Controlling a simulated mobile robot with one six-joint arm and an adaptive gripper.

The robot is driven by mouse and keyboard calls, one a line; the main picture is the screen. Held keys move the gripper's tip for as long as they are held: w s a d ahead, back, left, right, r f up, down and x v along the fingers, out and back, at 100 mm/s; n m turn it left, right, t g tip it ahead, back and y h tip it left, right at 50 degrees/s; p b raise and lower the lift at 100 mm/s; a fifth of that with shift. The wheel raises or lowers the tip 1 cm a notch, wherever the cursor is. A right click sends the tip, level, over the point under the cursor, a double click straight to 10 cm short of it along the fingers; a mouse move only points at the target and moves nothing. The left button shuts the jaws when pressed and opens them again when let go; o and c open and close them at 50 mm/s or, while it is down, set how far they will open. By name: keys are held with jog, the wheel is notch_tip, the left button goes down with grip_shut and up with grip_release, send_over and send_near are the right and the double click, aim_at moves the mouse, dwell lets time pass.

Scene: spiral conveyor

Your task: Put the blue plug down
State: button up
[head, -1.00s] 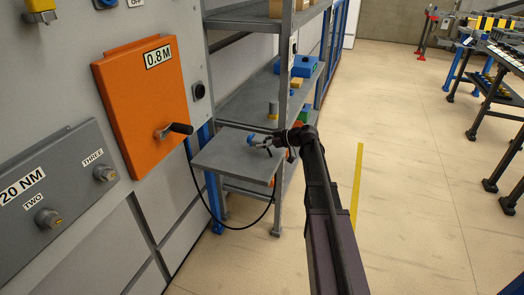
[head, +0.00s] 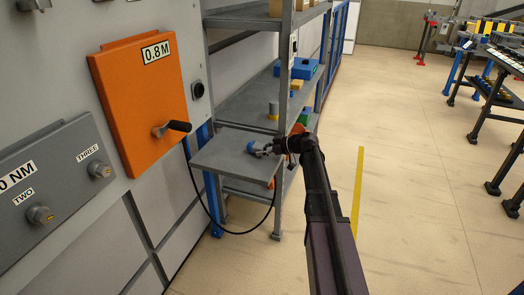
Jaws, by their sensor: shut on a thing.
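My gripper (head: 265,149) is at the end of my arm, over the right part of a small grey tray-like shelf (head: 220,156). It is shut on the blue plug (head: 254,147), a small blue piece at the fingertips. The plug appears just above the shelf surface or touching it; I cannot tell which. The fingers partly cover the plug.
An orange panel door (head: 138,103) with a black handle (head: 178,126) stands left of the shelf. A black cable (head: 206,214) loops below the shelf. The grey rack (head: 287,75) behind holds a blue box (head: 301,69). The shelf's left part is clear.

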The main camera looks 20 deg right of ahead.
jog(key=o, duration=1.3)
jog(key=shift+r, duration=0.1)
jog(key=shift+s+d+r+p, duration=0.1)
jog(key=shift+d+r+p, duration=0.05)
jog(key=shift+p, duration=0.2)
jog(key=p+v, duration=0.4)
jog(key=v, duration=0.7)
jog(key=shift+s+d, duration=0.2)
jog(key=shift+d, duration=0.05)
